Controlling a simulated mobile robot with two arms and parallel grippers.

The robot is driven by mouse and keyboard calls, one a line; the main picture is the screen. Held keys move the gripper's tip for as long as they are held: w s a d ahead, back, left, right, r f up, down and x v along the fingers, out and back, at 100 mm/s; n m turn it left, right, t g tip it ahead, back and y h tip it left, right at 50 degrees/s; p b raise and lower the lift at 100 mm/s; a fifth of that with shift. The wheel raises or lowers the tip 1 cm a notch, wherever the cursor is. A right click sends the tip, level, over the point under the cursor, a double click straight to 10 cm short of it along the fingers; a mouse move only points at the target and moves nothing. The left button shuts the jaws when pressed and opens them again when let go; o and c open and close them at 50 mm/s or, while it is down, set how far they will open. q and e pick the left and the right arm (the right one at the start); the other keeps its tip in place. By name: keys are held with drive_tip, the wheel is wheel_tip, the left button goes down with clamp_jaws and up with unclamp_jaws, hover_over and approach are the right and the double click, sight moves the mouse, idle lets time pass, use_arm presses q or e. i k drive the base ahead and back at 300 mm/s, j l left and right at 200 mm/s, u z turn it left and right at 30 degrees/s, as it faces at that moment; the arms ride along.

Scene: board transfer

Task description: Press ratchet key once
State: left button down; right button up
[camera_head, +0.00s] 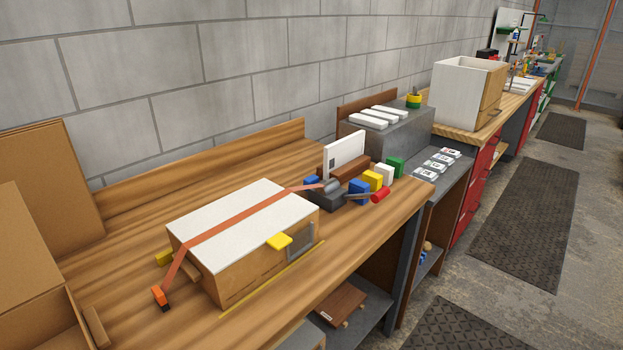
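A dark grey ratchet (324,198) sits on the wooden workbench, with a lever ending in a red grip (380,196) that points right. Which part is the ratchet key I cannot tell for sure. An orange-red strap (235,222) runs from the ratchet over a long box with a white top (267,213) to an orange end piece (160,297) at the box's front left. Neither of my grippers is in view.
Blue (359,191), yellow (373,180), white (385,173) and green (396,166) blocks stand close behind the red grip. A white panel (344,154) stands behind the ratchet. Cardboard (52,185) is at left. Bare bench (352,225) lies right of the box.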

sight(313, 179)
drive_tip(key=i+l+u, duration=0.1)
drive_tip(key=i+l, duration=0.15)
drive_tip(key=i+l+u, duration=0.1)
drive_tip(key=l, duration=0.3)
drive_tip(key=i+l+u, duration=0.1)
drive_tip(key=i+l, duration=0.2)
drive_tip(key=i+l+u, duration=0.1)
drive_tip(key=l, duration=0.3)
drive_tip(key=i+l+u, duration=0.1)
drive_tip(key=i+l, duration=0.15)
drive_tip(key=i+l+u, duration=0.1)
drive_tip(key=l, duration=0.4)
drive_tip(key=i+l+u, duration=0.1)
drive_tip(key=l, duration=0.3)
drive_tip(key=i+l+u, duration=0.1)
drive_tip(key=i+l, duration=0.15)
drive_tip(key=l, duration=0.15)
